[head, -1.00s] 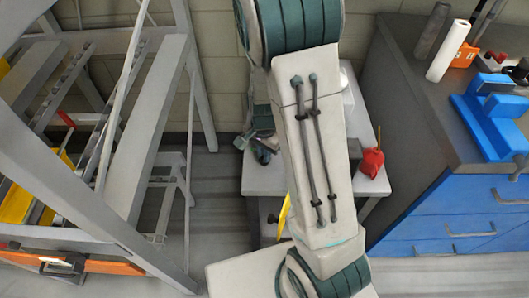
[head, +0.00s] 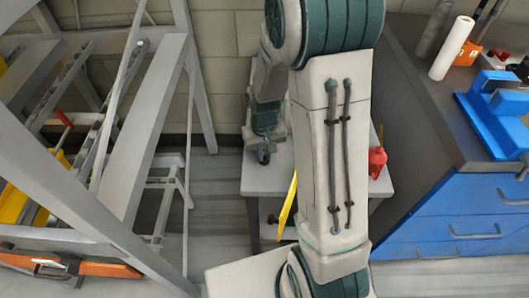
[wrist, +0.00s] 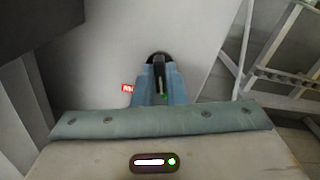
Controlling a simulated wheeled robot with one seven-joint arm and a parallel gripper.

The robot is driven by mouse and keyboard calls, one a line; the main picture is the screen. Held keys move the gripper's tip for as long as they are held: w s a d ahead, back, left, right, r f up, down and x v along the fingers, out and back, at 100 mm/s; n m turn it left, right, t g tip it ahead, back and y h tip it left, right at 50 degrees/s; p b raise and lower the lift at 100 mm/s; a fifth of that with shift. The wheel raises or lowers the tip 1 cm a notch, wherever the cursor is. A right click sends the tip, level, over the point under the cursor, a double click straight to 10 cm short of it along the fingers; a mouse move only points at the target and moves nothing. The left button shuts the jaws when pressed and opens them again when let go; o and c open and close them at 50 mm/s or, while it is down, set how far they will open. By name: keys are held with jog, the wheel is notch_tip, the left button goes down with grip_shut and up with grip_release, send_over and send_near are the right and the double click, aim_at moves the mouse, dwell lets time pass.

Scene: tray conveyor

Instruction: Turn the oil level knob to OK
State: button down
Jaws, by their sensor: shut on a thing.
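In the wrist view the fingers of my gripper (wrist: 160,92) are close together, shut on a dark round knob (wrist: 158,57) that stands on a pale, flat surface. Most of the knob is hidden by the fingers, so its pointer direction cannot be read. A small red label (wrist: 128,88) with white letters shows just left of the fingers, partly covered. No OK mark is visible. In the head view my gripper (head: 264,155) is low over the left part of a pale table (head: 252,180), and the knob cannot be made out there.
A red oil can (head: 377,162) stands on the right of the table. A grey conveyor frame (head: 160,120) is on the left. A blue-drawer workbench (head: 440,222) with a blue vise (head: 490,112) is on the right. My arm hides the table's middle.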

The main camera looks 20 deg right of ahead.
jog(key=n, duration=0.5)
jog(key=shift+n, duration=0.3)
dwell(0.4)
jog(key=c, duration=1.5)
grip_release()
jog(key=shift+r+p, duration=1.5)
jog(key=shift+r, duration=5.45)
